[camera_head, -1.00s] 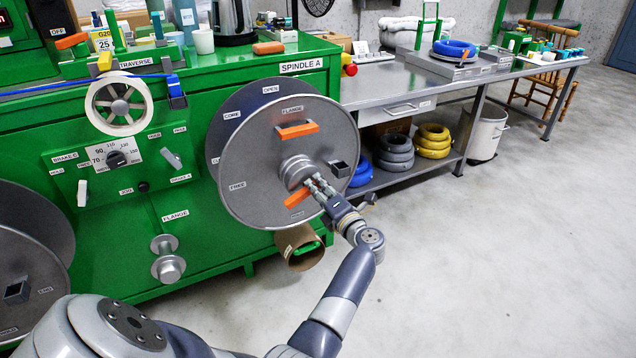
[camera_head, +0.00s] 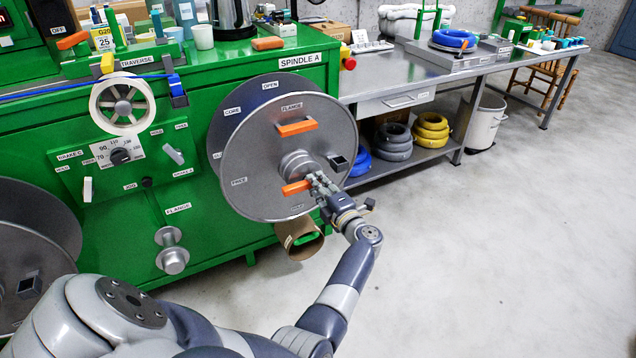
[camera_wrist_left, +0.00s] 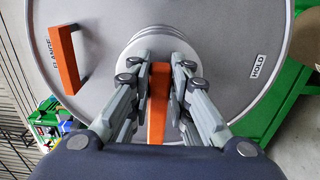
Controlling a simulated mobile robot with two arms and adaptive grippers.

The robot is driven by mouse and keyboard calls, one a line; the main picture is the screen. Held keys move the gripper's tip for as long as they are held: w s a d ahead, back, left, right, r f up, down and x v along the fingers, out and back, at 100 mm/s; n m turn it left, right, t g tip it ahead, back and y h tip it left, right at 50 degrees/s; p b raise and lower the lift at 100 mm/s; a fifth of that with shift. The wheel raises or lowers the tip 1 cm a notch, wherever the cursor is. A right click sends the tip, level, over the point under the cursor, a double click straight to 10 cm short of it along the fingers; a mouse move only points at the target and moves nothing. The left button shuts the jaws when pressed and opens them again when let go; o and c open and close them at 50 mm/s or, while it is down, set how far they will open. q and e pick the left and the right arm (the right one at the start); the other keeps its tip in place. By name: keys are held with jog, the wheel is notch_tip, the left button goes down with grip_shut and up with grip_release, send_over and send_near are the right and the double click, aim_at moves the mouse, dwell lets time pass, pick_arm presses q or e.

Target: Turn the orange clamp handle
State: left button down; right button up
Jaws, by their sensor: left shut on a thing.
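The large grey spindle disc (camera_head: 250,160) faces me on the green machine. An orange handle (camera_head: 295,188) sticks out just below its hub, lying almost level. My left gripper (camera_head: 315,182) is at the right end of this handle and is shut on it. In the left wrist view the orange handle (camera_wrist_left: 157,105) runs between the two fingers in front of the round hub (camera_wrist_left: 160,45). A second orange handle (camera_head: 297,127) sits higher on the disc under the FLANGE label, and nothing touches it. My right gripper is not in view.
A steel bench (camera_head: 385,78) stands to the right, with grey coils (camera_head: 393,143) and yellow coils (camera_head: 431,128) on its lower shelf. A cardboard tube (camera_head: 298,238) lies below the disc. The floor at the right is clear.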

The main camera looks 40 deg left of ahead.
pick_arm(q)
jog(key=shift+d+f, duration=0.1)
jog(key=shift+f, duration=0.1)
jog(key=c, duration=1.5)
grip_release()
jog(key=shift+r, duration=0.1)
